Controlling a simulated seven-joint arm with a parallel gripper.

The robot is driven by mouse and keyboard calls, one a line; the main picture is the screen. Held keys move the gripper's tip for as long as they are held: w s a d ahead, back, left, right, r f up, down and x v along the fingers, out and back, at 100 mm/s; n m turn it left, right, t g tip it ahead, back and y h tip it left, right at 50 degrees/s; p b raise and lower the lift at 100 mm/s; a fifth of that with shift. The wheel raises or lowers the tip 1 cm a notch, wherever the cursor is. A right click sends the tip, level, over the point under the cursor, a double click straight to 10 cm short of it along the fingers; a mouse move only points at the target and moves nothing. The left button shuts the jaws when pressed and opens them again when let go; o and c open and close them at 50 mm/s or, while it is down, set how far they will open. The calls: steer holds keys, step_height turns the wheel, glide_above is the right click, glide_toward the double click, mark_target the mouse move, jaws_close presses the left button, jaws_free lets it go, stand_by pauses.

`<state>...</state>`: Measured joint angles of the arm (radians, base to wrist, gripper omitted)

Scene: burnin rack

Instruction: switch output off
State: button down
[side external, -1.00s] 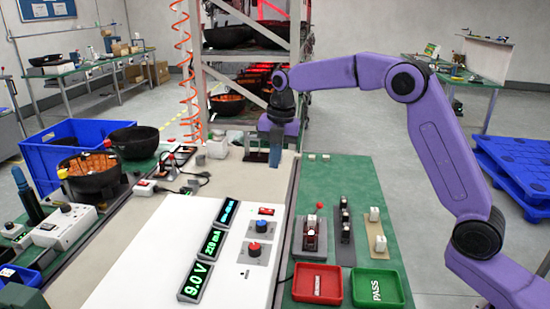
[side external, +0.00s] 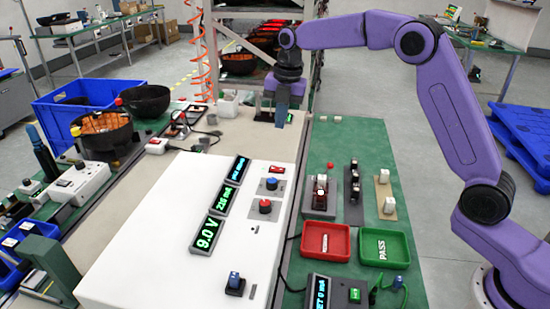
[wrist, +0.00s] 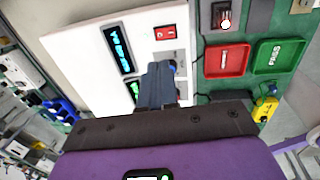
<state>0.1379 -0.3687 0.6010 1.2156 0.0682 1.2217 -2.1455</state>
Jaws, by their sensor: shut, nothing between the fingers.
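A white power supply (side external: 150,215) lies on the bench with three lit displays. The green voltage display (side external: 208,233) reads 9.0 V. A red rocker switch (side external: 277,169) sits on its top panel, near the far end, above a blue knob (side external: 271,184) and a red-capped knob (side external: 265,206). The wrist view also shows the red switch (wrist: 165,32), ahead of the fingertips and apart from them. My gripper (side external: 281,122) is shut and empty, pointing down beyond the far end of the supply. Its fingers (wrist: 160,68) partly hide a knob in the wrist view.
Red (side external: 325,256) and green PASS (side external: 409,248) trays lie on the green mat to the right, with small fixtures behind them. Black bowls and a blue bin (side external: 60,106) stand at the left. A rack (side external: 262,12) stands behind. The beige bench strip beside the supply is clear.

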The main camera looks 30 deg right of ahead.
mark_target(279, 169)
steer(key=f, duration=0.8)
steer(key=w+a+f, duration=0.1)
steer(key=f, duration=0.4)
steer(key=shift+a, duration=0.1)
steer(key=shift+w+f, duration=0.15)
steer(key=shift+f, duration=0.15)
steer(key=shift+s+d, duration=0.6)
steer(key=shift+s, duration=0.05)
steer(key=shift+r, duration=0.2)
step_height(279, 169, up, 14)
steer(key=s+d, duration=0.1)
stand_by(0.3)
